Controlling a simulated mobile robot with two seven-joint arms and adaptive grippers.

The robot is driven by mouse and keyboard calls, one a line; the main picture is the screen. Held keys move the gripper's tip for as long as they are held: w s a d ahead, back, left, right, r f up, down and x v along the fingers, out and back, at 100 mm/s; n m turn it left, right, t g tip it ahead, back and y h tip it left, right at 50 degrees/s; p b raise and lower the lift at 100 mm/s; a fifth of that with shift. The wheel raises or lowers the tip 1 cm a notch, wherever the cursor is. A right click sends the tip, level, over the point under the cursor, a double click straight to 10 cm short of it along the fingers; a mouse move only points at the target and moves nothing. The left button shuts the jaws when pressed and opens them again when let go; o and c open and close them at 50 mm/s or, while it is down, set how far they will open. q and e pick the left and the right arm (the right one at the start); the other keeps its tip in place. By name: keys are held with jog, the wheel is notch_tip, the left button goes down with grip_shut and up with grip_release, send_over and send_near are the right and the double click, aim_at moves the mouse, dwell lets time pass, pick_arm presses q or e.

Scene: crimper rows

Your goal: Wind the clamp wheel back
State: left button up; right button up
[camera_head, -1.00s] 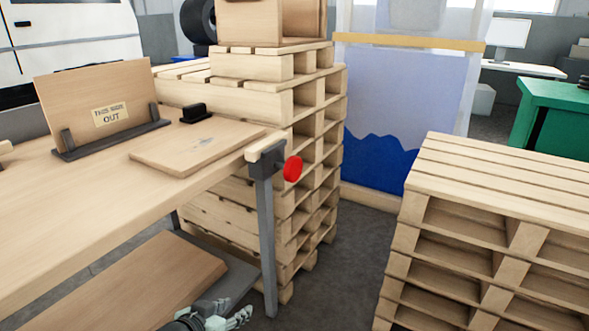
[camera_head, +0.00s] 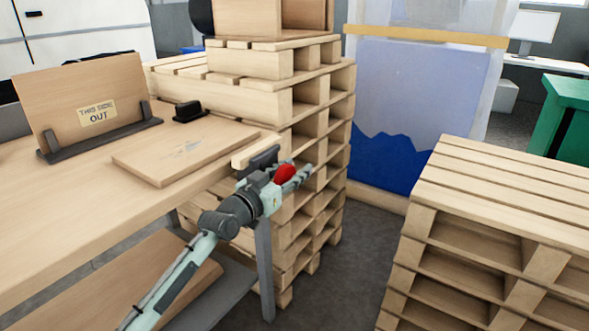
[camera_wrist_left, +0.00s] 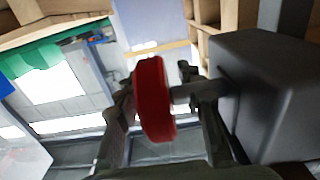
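The red clamp wheel (camera_head: 285,173) sits on a dark clamp block (camera_head: 258,160) at the right corner of the wooden workbench. In the left wrist view the wheel (camera_wrist_left: 153,100) is seen nearly edge-on, joined by a short grey shaft (camera_wrist_left: 187,93) to the grey block (camera_wrist_left: 265,95). My left gripper (camera_head: 297,177) is at the wheel and partly covers it in the head view. In the wrist view its fingers (camera_wrist_left: 160,85) stand apart, one on each side of the wheel, with a gap on the shaft side. My right gripper is out of view.
A flat board (camera_head: 185,150) lies on the workbench (camera_head: 90,215). A "THIS SIDE OUT" panel (camera_head: 75,100) stands in a dark holder. Stacked pallets (camera_head: 335,120) rise close behind the clamp; another pallet stack (camera_head: 500,190) stands right, with open floor (camera_head: 355,260) between.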

pick_arm(q)
jog(key=shift+w+d, duration=0.15)
jog(key=shift+w, duration=0.05)
jog(key=shift+c, duration=0.3)
grip_shut()
